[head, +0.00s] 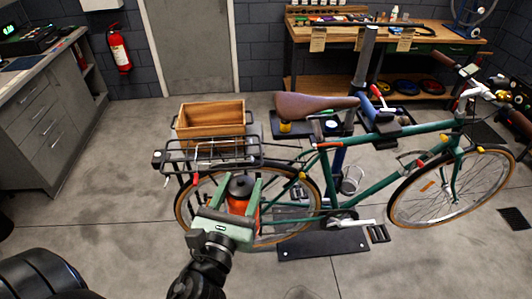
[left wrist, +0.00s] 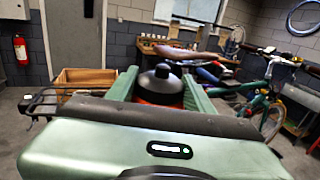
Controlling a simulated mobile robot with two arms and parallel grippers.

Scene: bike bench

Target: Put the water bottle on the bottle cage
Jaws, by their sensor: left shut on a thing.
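The water bottle (head: 241,207) is orange with a black cap. My left gripper (head: 240,184) is shut on it, one green finger on each side, and holds it upright in front of the rear wheel. In the left wrist view the bottle's black cap and red-orange top (left wrist: 160,86) show between the fingers; its lower part is hidden. The green bike (head: 385,140) stands side-on beyond, clamped in a stand. A bottle cage is not clear; a thin curved shape (head: 410,157) shows at the frame, too small to tell. My right gripper is not in view.
A black rear rack (head: 208,154) is above the rear wheel, close to my left gripper. A wooden crate (head: 210,118) stands behind it. A wooden workbench (head: 380,35) is at the back, a grey cabinet (head: 50,125) at left.

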